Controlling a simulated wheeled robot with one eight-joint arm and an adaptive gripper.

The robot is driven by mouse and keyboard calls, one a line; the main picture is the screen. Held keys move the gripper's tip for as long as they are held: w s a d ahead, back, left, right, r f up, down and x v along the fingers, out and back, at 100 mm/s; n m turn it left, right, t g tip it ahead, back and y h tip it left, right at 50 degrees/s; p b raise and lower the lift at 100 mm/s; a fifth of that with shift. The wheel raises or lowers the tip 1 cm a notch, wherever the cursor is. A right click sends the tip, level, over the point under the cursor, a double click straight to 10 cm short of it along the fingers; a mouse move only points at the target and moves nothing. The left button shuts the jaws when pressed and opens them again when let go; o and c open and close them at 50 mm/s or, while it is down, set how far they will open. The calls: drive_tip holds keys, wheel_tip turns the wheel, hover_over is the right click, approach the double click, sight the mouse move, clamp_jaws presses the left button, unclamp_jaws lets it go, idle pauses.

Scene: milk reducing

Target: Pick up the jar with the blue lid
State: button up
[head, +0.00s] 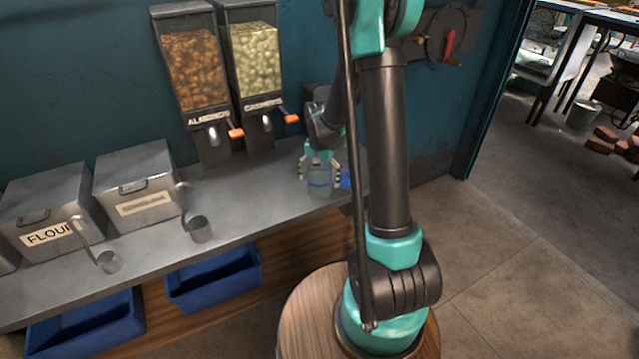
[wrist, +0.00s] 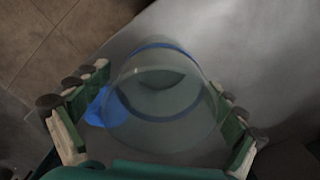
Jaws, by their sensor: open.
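A clear jar (head: 319,182) with a blue band stands on the grey counter near its right end. My gripper (head: 320,172) is open above it, with its fingers on either side of the jar's upper part. In the wrist view the see-through jar (wrist: 165,100) lies between the two spread fingers of my gripper (wrist: 160,110), with gaps showing at the sides. A blue piece (head: 346,179) shows just right of the jar; in the wrist view a blue piece (wrist: 106,108) shows at its left. I cannot tell whether this is a lid or another item.
The counter (head: 255,205) holds flour (head: 45,210) and other metal bins (head: 137,185), scoops (head: 198,228) and two tall dispensers (head: 195,70) behind. Blue crates (head: 213,280) sit below. The wall is close behind the jar; open floor lies to the right.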

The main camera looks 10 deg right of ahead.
drive_tip(key=shift+c, duration=0.5)
drive_tip(key=c, duration=1.2)
drive_tip(key=shift+r, duration=0.15)
